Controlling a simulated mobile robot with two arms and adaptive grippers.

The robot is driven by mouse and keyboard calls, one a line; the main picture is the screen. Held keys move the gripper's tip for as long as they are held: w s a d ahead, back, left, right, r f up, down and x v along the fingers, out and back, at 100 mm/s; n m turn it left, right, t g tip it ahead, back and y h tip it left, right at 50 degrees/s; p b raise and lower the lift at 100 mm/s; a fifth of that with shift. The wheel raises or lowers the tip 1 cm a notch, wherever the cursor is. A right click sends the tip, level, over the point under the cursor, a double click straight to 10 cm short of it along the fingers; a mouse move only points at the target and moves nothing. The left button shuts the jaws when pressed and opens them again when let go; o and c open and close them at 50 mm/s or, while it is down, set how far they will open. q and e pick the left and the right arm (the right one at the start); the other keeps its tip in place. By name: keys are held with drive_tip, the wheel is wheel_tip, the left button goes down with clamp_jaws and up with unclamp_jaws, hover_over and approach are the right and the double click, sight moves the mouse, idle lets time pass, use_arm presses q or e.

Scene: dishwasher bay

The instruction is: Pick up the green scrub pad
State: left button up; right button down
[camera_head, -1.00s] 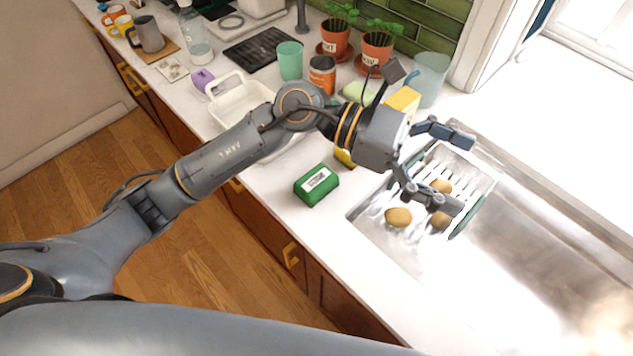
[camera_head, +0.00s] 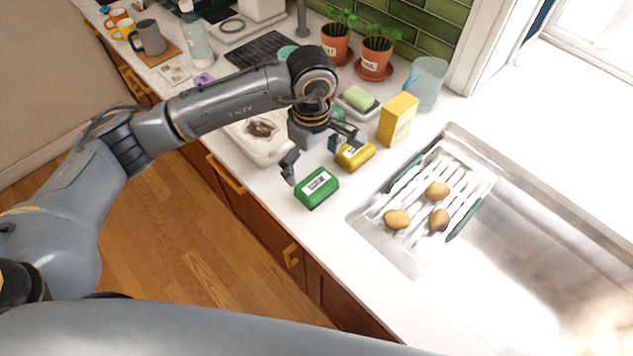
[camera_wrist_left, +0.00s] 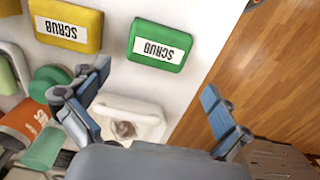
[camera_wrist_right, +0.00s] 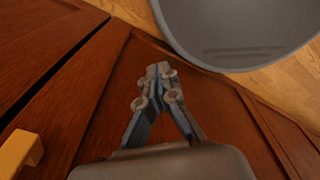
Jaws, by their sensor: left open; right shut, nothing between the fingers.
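The green scrub pad (camera_head: 317,188) lies on the white counter near its front edge, with a white label on top. My right gripper (camera_wrist_right: 158,72) is shut and empty in front of the brown cabinet doors.
The sink (camera_head: 520,240) is to the right, with a rack (camera_head: 468,182) and several potatoes in it. A yellow box (camera_head: 398,119), a soap dish and potted plants stand behind. A white tub (camera_head: 257,145) is left of the yellow pad. Counter right of the green pad is clear.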

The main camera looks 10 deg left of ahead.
sight(316, 183)
use_arm(q)
drive_tip(key=shift+f, duration=0.85)
drive_tip(key=f+p, duration=0.1)
drive_tip(key=f, duration=0.1)
drive_tip(key=d+f+p, duration=0.1)
drive_tip(key=f+p, duration=0.1)
drive_tip(key=shift+f, duration=0.75)
drive_tip(key=c, duration=0.9)
